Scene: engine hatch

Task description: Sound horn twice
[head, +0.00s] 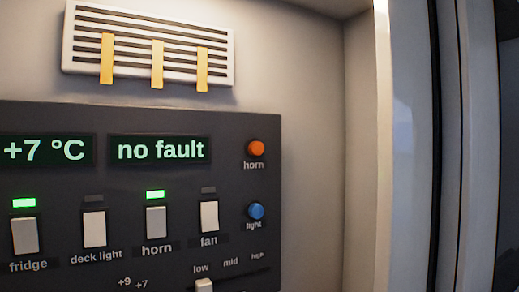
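The orange round horn button (256,148) is at the upper right of the dark control panel (235,125), above the label "horn". A white rocker switch also labelled "horn" (156,222) sits in the lower row, with a lit green lamp (155,194) above it. The display (160,150) reads "no fault". Neither of my grippers shows in the head view.
A blue light button (256,211) sits below the orange one. Fridge (25,236), deck light (95,229) and fan (209,216) switches share the row. The fridge lamp is lit green. A slider (204,286) is below. A vent (147,45) with yellow strips hangs above. A door frame (384,150) stands at right.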

